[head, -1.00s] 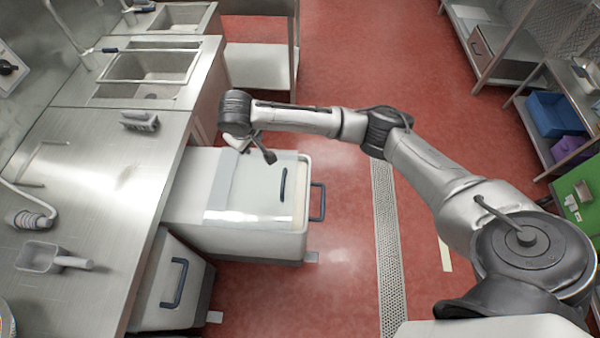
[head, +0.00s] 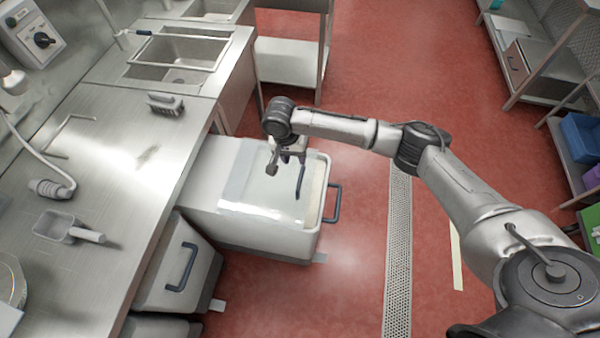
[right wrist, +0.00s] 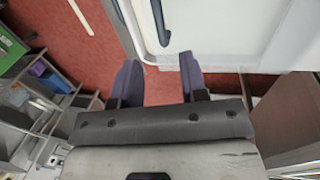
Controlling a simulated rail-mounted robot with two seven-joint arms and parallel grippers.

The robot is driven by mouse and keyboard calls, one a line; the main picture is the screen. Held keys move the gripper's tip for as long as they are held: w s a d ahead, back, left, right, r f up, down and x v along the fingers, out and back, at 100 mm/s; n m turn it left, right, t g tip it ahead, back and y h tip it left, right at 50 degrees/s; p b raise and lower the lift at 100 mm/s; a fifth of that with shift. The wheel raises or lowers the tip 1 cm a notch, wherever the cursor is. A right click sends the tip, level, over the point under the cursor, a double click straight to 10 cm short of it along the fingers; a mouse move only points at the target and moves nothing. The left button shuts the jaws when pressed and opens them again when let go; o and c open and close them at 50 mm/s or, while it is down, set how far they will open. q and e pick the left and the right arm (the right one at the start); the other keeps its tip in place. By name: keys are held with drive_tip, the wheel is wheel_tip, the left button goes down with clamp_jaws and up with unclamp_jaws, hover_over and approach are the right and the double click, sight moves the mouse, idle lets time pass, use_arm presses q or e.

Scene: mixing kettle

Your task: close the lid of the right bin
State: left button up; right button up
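The right bin (head: 255,236) is a white box pulled out from under the steel counter in the head view. Its glossy, see-through lid (head: 255,190) lies over much of the top, with a pale strip visible at the front end. A dark blue handle (head: 300,181) is on the lid, and another handle (head: 333,203) is on the bin's front. My right gripper (head: 283,165) is above the lid, just left of the lid handle. In the right wrist view, its fingers (right wrist: 158,70) are apart and empty, with a dark handle (right wrist: 160,24) beyond them. My left gripper is out of view.
A second bin with a blue handle (head: 182,268) sits under the counter (head: 130,165) at lower left. A scoop (head: 68,228) lies on the counter. Shelves (head: 575,140) stand at right. Red floor with a drain grate (head: 398,250) is clear between.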

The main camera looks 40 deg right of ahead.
sight(301, 174)
drive_tip(key=f, duration=0.3)
drive_tip(key=s+f+b, duration=0.1)
drive_tip(key=f, duration=0.1)
drive_tip(key=d+f+b, duration=0.1)
drive_tip(key=f, duration=0.2)
drive_tip(key=shift+s+f, duration=0.2)
drive_tip(key=shift+f, duration=0.1)
drive_tip(key=c, duration=0.7)
clamp_jaws()
